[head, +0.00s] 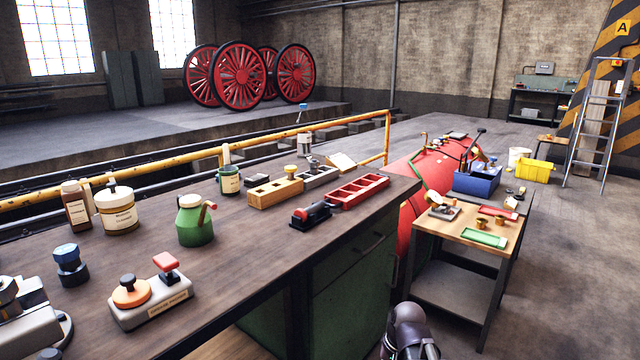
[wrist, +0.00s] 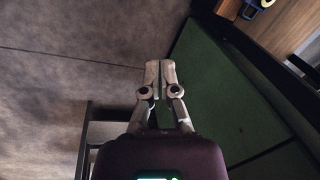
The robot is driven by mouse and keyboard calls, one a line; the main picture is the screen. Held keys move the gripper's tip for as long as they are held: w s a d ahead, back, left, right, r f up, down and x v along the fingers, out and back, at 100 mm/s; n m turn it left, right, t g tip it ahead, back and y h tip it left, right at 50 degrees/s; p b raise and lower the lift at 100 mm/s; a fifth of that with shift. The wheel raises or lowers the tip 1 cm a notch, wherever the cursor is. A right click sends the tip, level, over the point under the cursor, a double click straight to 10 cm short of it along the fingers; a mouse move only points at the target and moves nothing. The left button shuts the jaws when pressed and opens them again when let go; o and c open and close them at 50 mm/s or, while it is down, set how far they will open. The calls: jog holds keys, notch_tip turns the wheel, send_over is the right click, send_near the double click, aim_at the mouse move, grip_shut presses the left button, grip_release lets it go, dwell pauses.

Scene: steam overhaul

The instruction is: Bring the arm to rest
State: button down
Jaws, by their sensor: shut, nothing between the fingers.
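My gripper (wrist: 160,68) shows in the wrist view with its two fingers side by side and nothing held between them. It points over the bare floor beside the green front of the workbench (wrist: 215,95). In the head view, part of my arm (head: 410,328) shows at the bottom, low and right of the long bench (head: 345,275). The fingers are not clearly seen in the head view.
The bench top carries a green can (head: 195,222), a red tray (head: 358,191), a white jar (head: 117,212) and other items. A small wooden-topped table (head: 455,228) with parts stands right of the bench. Open floor (head: 580,260) lies further right.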

jog(key=s+n+h, duration=0.2)
jog(key=s+n, duration=0.1)
jog(key=s, duration=0.2)
notch_tip(320, 180, up, 28)
jog(key=p, duration=2.8)
jog(key=shift+w+d+g, duration=0.3)
jog(key=shift+w+d, duration=0.1)
jog(key=shift+d, duration=0.05)
